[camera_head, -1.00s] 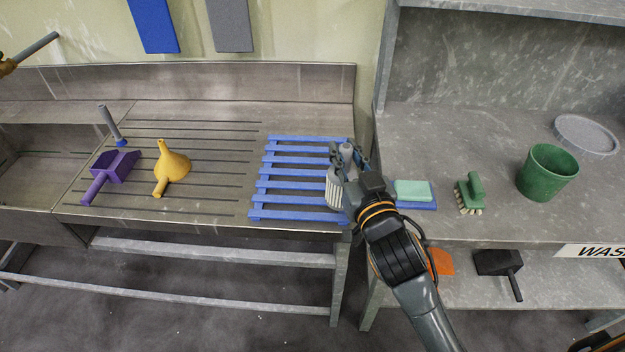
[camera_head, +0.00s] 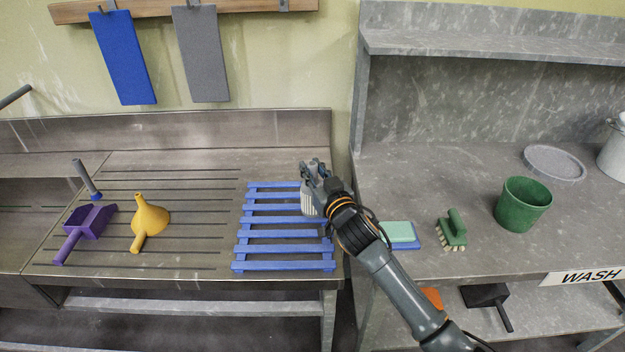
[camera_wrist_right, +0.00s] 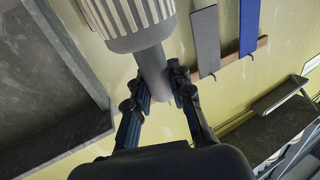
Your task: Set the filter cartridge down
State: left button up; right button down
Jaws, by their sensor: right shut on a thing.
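The filter cartridge (camera_head: 311,204) has a pale ribbed body and a grey neck. My right gripper (camera_head: 315,172) is shut on it, over the right part of the blue slatted rack (camera_head: 285,265). In the right wrist view the ribbed body of the cartridge (camera_wrist_right: 125,18) is at the top, and the fingers of my right gripper (camera_wrist_right: 160,90) grip its grey neck. I cannot tell whether the cartridge touches the slats. My left gripper is not in view.
The rack lies on the metal drainboard. A yellow funnel (camera_head: 150,217) and purple scoop (camera_head: 90,222) lie to its left. A teal sponge (camera_head: 400,232), green brush (camera_head: 453,230) and green pail (camera_head: 523,204) stand on the right bench. The left slats are clear.

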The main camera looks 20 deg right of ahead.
aim_at(316, 183)
jog(key=shift+w+d+f, duration=0.1)
jog(key=shift+w+f, duration=0.4)
jog(key=shift+f, duration=0.1)
notch_tip(316, 183, down, 2)
jog(key=shift+w+d+f, duration=0.1)
jog(key=shift+f, duration=0.6)
jog(key=c, duration=1.2)
grip_release()
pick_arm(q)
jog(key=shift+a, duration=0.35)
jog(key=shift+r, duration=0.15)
